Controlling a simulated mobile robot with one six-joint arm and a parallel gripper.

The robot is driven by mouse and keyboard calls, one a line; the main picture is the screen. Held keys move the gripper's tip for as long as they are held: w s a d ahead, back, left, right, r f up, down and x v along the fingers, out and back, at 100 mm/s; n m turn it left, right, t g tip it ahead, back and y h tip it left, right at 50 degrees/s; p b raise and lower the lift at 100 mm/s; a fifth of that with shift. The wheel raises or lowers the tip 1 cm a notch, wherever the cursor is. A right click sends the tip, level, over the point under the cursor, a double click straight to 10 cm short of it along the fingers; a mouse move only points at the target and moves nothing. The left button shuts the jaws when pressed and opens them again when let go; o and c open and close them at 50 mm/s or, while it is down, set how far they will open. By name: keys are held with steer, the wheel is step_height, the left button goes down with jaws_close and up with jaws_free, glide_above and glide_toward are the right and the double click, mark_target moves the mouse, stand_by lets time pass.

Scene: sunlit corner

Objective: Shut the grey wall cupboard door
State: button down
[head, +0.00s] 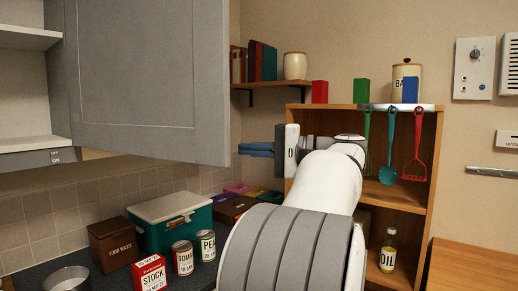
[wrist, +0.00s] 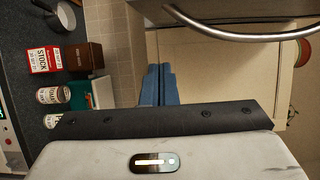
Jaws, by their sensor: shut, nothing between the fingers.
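The grey cupboard door (head: 145,75) stands open in the upper left of the head view, beside the cupboard's pale open shelves (head: 25,90). My gripper (head: 242,149) is just right of the door's lower free corner. Its blue fingers point left and are shut and empty. In the wrist view the shut fingers (wrist: 159,70) lie in front of a pale surface (wrist: 215,75), with a curved metal handle (wrist: 240,36) across the top. Whether the fingers touch the door I cannot tell. No handle shows on the door face in the head view.
Below are a green box (head: 170,228), a brown food waste bin (head: 110,243), a stock box (head: 150,275) and tins (head: 183,258) on the dark counter. A wooden shelf unit (head: 432,190) with hanging utensils stands right, behind my arm. A small shelf (head: 270,84) holds books.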

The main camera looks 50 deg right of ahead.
mark_target(218, 151)
steer(key=w+a, duration=0.1)
steer(key=a, duration=0.1)
steer(key=w+a, duration=0.1)
steer(key=a, duration=0.1)
steer(key=w+a+p, duration=0.1)
steer(key=a, duration=0.1)
steer(key=shift+w, duration=0.35)
steer(key=shift+a, duration=0.25)
steer(key=shift+d, duration=0.1)
